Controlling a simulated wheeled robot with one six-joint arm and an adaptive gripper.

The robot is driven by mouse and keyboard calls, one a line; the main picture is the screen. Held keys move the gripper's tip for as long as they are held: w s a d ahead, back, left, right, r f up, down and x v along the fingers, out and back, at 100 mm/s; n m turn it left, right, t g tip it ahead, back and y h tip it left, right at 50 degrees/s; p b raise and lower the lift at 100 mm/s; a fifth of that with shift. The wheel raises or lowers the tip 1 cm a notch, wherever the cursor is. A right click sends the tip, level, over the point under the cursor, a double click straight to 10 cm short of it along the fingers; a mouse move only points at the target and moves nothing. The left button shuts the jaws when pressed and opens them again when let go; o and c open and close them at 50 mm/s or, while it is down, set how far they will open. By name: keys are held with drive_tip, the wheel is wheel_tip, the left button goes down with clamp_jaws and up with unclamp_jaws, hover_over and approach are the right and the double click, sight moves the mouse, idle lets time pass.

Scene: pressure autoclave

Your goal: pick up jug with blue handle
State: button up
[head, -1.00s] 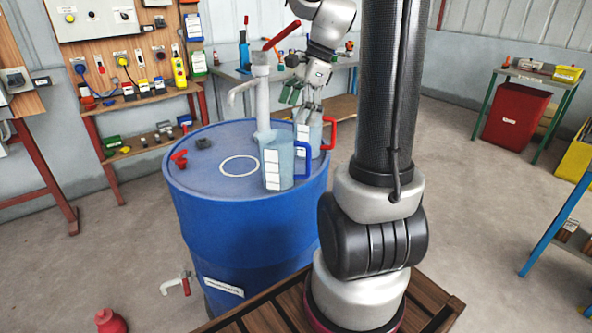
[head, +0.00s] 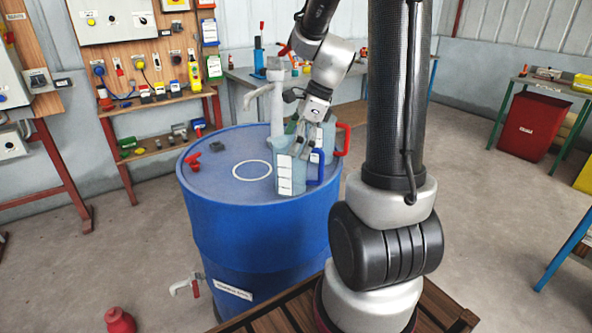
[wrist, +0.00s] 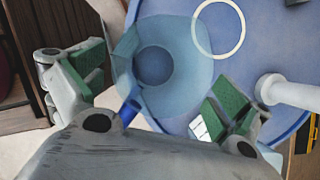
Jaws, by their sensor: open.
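The jug with the blue handle (head: 285,178) stands upright on the blue drum (head: 225,205) in the head view, a clear jug with a white label. Its blue handle (head: 316,168) is on its right side, partly behind my gripper. My gripper (head: 302,152) is just above the jug's handle side, pointing down. In the wrist view the jug (wrist: 150,65) is seen from above, its blue handle (wrist: 130,110) between the green-padded fingers of my gripper (wrist: 155,90). The fingers are apart, with nothing held.
A second jug with a red handle (head: 342,140) stands close behind on the drum. The drum's pump pipe (head: 276,105) rises just behind the jugs. A red valve (head: 192,160) lies at the drum's left; the drum top's front left is clear.

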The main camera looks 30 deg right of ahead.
drive_tip(key=shift+c, duration=0.2)
drive_tip(key=c, duration=1.3)
